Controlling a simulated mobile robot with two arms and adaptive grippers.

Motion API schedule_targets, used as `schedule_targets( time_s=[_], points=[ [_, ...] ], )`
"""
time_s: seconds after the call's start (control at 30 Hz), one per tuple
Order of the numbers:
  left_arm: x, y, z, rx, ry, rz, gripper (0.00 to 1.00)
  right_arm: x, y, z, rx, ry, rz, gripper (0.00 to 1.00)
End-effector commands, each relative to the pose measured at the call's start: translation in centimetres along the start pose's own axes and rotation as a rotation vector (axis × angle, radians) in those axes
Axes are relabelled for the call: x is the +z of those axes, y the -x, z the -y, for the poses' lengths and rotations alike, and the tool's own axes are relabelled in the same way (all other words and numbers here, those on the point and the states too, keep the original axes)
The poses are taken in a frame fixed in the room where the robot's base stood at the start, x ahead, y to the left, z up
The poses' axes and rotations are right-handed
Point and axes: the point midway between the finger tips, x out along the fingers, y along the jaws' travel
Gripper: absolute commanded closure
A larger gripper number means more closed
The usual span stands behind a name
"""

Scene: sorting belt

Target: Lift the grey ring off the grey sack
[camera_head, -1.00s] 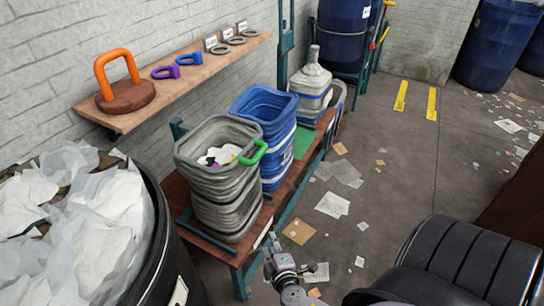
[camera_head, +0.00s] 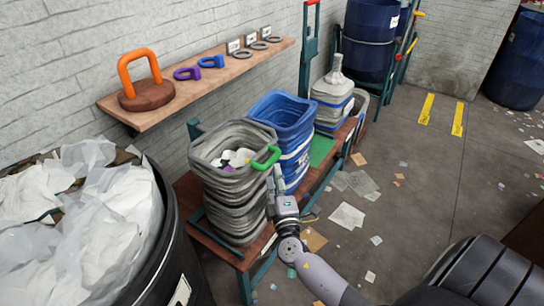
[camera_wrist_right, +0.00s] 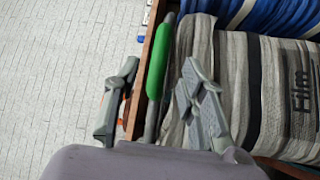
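The grey sack (camera_head: 230,205) stands open on the low rack, with white and dark scraps inside. A grey ring (camera_head: 208,169) runs around its mouth, with a green handle (camera_head: 266,158) on its right side. My right gripper (camera_head: 275,181) is just below and beside the handle. In the right wrist view, the open right gripper (camera_wrist_right: 160,95) has the green handle (camera_wrist_right: 158,60) between and beyond its fingers, without visible contact. The grey sack (camera_wrist_right: 265,85) fills the right side there and carries the word "Film". My left gripper is not in view.
A blue sack (camera_head: 282,112) stands right behind the grey one. A wall shelf (camera_head: 205,84) holds an orange-handled weight (camera_head: 146,92), small purple and blue handled pieces and several flat grey rings. A black bin (camera_head: 165,250) of white bags stands at left. Paper litters the floor.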

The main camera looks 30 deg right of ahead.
Motion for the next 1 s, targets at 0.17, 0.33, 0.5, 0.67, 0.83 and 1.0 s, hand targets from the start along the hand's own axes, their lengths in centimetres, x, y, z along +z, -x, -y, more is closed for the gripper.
schedule_targets(
  time_s=[0.17,0.33,0.5,0.67,0.83,1.0],
  points=[
    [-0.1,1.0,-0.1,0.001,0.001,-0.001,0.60,0.0,-3.7,-0.2,0.001,0.000,0.001,0.62],
    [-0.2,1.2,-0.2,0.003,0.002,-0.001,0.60,0.0,-5.9,-0.1,0.000,0.000,0.000,0.62],
    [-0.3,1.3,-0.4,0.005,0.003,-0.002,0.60,0.1,-6.7,0.0,-0.001,0.001,0.000,0.62],
    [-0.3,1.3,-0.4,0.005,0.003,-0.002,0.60,0.1,-6.8,0.1,-0.001,0.001,0.000,0.62],
    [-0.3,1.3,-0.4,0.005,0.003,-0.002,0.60,0.1,-6.8,0.1,-0.001,0.000,0.000,0.66],
    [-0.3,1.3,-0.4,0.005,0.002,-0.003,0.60,0.0,-6.8,0.1,-0.001,0.000,0.000,0.77]
  ],
)
